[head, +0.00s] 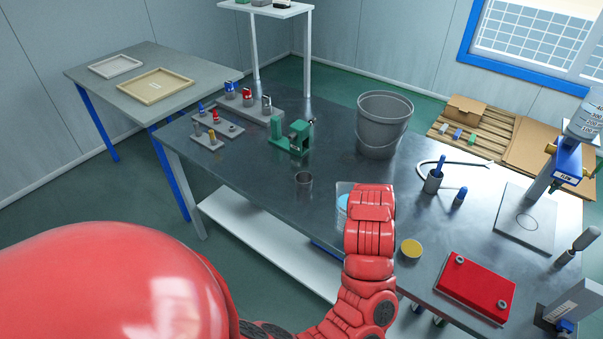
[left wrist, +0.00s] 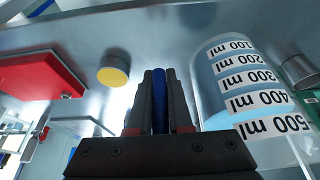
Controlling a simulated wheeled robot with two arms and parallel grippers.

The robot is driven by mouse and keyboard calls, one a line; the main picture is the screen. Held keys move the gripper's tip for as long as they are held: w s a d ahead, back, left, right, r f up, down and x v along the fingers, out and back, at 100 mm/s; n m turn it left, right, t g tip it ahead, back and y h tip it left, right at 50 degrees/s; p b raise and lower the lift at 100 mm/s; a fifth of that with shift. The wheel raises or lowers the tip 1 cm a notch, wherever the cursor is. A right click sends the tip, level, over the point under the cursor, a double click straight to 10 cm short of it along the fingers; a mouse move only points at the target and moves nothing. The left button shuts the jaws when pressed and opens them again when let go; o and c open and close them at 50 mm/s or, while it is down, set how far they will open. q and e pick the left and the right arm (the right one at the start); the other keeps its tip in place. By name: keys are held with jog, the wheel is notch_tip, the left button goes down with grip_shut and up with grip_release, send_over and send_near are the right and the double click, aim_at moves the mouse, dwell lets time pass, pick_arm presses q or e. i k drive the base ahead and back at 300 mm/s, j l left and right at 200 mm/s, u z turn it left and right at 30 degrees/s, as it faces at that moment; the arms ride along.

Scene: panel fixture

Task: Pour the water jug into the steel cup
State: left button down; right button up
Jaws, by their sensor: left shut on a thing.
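The water jug (left wrist: 215,75) is clear, with ml labels and light blue water in it. It fills the right of the left wrist view. My left gripper (left wrist: 158,88) is shut on its blue handle. In the head view the jug (head: 342,201) shows only as a clear strip with blue, mostly hidden behind my red wrist, which also hides the fingers. I cannot tell whether the jug touches the table. The steel cup (head: 303,181) stands upright on the table, left of the jug and apart from it. Its side also shows in the left wrist view (left wrist: 299,72). My right gripper is not in view.
A green clamp fixture (head: 292,137) stands behind the cup, and a grey bucket (head: 383,130) farther back. A yellow-topped round piece (head: 411,249) and a red box (head: 476,291) lie right of my wrist. A graduated vessel (head: 588,118) tops a stand at right. The dark table (head: 255,160) is clear around the cup.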

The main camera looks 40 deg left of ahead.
aim_at(304, 180)
jog(key=j+z, duration=0.15)
jog(key=j, duration=0.65)
jog(key=j+z, duration=0.2)
jog(key=j, duration=0.65)
jog(key=k, duration=0.05)
